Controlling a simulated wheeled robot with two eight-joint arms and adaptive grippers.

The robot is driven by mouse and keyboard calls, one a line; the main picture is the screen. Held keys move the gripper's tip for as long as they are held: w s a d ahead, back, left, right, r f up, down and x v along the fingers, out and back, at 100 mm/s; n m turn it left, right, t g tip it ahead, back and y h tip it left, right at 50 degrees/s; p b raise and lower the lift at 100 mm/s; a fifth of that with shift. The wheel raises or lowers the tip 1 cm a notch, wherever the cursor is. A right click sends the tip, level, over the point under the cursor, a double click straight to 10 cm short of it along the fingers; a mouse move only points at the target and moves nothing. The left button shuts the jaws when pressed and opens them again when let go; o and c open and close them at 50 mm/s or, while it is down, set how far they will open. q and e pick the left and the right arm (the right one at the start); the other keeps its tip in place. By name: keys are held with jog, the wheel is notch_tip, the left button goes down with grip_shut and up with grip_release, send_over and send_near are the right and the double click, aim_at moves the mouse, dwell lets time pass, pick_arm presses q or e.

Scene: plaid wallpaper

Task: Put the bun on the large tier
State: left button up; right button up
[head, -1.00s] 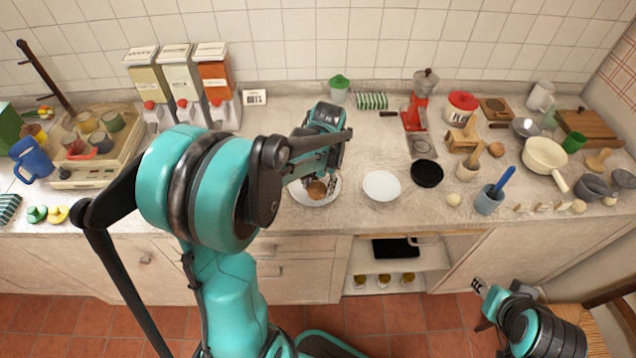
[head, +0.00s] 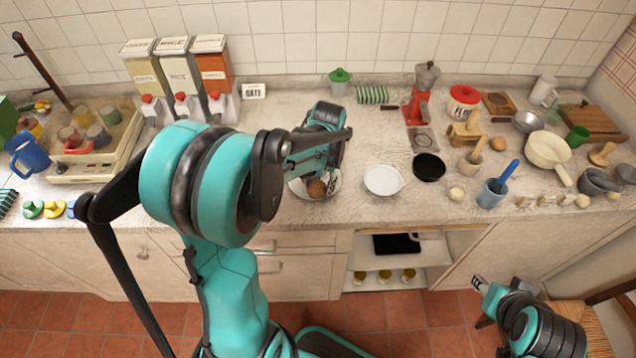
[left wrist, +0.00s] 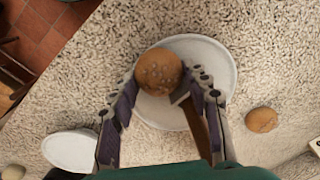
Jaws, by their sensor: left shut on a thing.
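A round brown bun (head: 317,188) shows over the large white plate (head: 297,189), the large tier, beneath my left gripper. In the left wrist view the bun (left wrist: 158,72) sits between the fingertips of my left gripper (left wrist: 160,85), which is shut on it. The plate (left wrist: 215,60) lies directly behind it. I cannot tell whether the bun touches the plate. A brown bar with a grey end (left wrist: 197,125) shows beside the right finger; what it is is unclear. My right gripper (head: 478,284) is low at the right, away from the counter; its jaws are too small to read.
A second bun (left wrist: 262,120) lies on the counter beside the plate. A smaller white plate (head: 383,181) and a black dish (head: 429,167) stand to the right. Dispensers (head: 183,85) stand at the back left. A blue cup (head: 492,192) is farther right.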

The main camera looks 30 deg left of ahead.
aim_at(322, 186)
pick_arm(q)
jog(key=shift+f, duration=0.2)
jog(key=o, duration=1.3)
jog(key=r, duration=0.8)
jog(key=d+r, duration=0.1)
jog(key=r, duration=0.3)
jog(key=shift+d, duration=0.15)
jog(key=s+d+t, duration=0.2)
jog(key=s+d, duration=0.1)
jog(key=s+d+f+t, duration=0.1)
jog(key=s+d+t, duration=0.1)
jog(key=s+d, duration=0.1)
jog(key=s+d+f+m+t+h, duration=0.1)
jog(key=s+d+t, duration=0.2)
jog(key=s, duration=0.2)
jog(key=shift+s+d+f, duration=0.1)
jog(key=shift+s+f, duration=0.1)
jog(key=shift+s, duration=0.05)
